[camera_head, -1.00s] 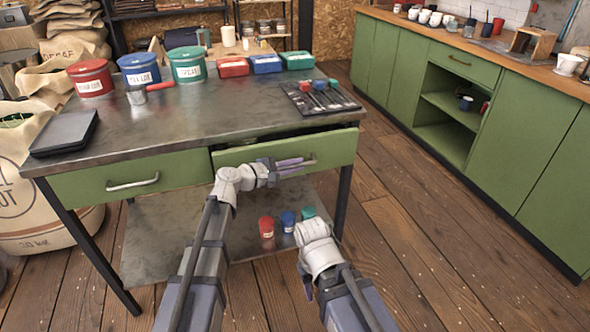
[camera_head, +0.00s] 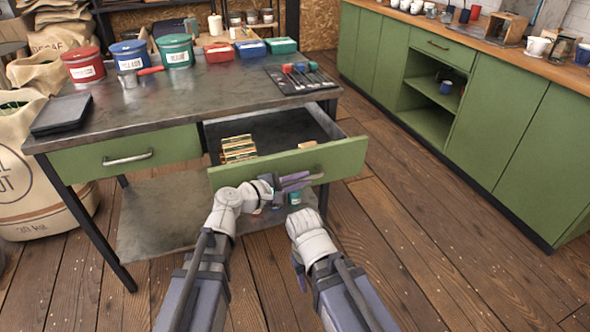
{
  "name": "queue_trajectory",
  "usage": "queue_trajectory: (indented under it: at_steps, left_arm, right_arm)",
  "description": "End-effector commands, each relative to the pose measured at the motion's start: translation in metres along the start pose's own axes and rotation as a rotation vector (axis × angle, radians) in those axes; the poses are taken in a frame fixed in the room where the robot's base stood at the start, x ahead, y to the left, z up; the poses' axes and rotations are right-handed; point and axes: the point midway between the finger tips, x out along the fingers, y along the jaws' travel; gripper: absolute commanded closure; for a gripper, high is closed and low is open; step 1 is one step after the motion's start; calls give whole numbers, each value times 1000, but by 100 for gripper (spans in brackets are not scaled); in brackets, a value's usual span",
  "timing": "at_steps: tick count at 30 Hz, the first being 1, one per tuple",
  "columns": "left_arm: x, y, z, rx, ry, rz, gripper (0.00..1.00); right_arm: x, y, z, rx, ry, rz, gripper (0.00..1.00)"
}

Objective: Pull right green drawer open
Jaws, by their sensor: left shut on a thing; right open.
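The right green drawer (camera_head: 345,160) of the metal-topped table is pulled well out, and its inside shows. My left gripper (camera_head: 298,181) is shut on the drawer's metal handle (camera_head: 318,177) at the front panel. My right gripper (camera_head: 300,272) is low in front of the drawer, apart from it, with its fingers mostly hidden behind its own wrist. The left green drawer (camera_head: 165,148) is closed.
Red, blue and green tins (camera_head: 129,62), a scoop, small trays, a dark mat with tools (camera_head: 300,78) and a black scale (camera_head: 61,114) are on the table. Small tins on the lower shelf (camera_head: 160,220) are partly hidden. Green cabinets (camera_head: 500,130) stand right; the wooden floor between is clear.

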Motion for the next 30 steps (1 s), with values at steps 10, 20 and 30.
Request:
queue_trajectory:
  at_steps: [10, 20, 30]
  left_arm:
    - [-2, -4, 5, 0, 1, 0, 100]
    - [-2, -4, 5, 0, 1, 0, 58]
    - [-2, -3, 6, 0, 0, 0, 55]
  right_arm:
    - [0, 0, 0, 0, 0, 0, 50]
    - [0, 0, 0, 0, 0, 0, 50]
    - [-1, 0, 0, 0, 0, 0, 50]
